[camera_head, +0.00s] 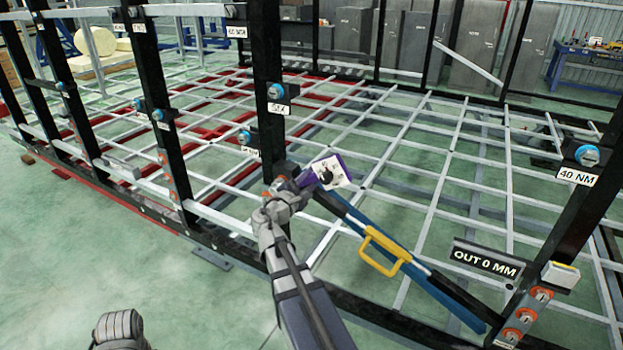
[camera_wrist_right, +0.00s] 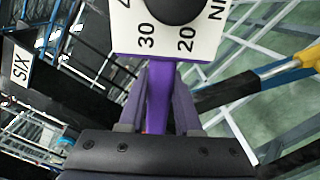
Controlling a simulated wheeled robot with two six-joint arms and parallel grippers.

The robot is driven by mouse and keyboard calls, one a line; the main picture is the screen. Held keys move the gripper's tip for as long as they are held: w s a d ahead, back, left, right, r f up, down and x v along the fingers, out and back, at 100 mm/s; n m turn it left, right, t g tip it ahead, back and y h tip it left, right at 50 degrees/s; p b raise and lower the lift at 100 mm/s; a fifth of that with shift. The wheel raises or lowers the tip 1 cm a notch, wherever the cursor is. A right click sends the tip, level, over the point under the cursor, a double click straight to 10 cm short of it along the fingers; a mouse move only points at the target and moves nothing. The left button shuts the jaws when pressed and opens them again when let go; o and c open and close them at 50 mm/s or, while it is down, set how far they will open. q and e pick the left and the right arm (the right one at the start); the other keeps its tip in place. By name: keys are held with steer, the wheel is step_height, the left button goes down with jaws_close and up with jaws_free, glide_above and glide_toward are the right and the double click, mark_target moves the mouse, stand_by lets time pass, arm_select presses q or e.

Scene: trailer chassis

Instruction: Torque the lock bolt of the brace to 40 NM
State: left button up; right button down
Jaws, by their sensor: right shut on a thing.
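My right gripper (camera_head: 303,184) is shut on the purple handle of a tool with a white dial plate (camera_head: 332,171) and a dark knob. In the right wrist view the purple handle (camera_wrist_right: 158,95) stands between the fingers, and the dial plate (camera_wrist_right: 178,35) reads 20, 30 and NM. The brace (camera_head: 340,208), a blue and black bar with a yellow handle (camera_head: 385,251), runs diagonally from behind the gripper to the lower right post. A blue bolt head (camera_head: 587,155) sits on the right post above a "40 NM" label (camera_head: 577,176), apart from the tool.
Black posts carry more blue bolt heads, one above a "SIX" label (camera_head: 279,108). An "OUT 0 MM" sign (camera_head: 486,260) is at the right post, beside a small light box (camera_head: 561,275). A grey lattice frame (camera_head: 430,190) fills the middle. Open green floor lies at lower left.

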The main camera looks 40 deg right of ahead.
arm_select(q)
steer(key=shift+r, duration=0.25)
arm_select(e)
steer(key=shift+w+a+r, duration=0.1)
steer(key=shift+w+r, duration=0.15)
steer(key=shift+a, duration=0.1)
steer(key=shift+v, duration=2.95)
arm_select(q)
steer(key=shift+s, duration=0.1)
arm_select(e)
steer(key=shift+s, duration=0.2)
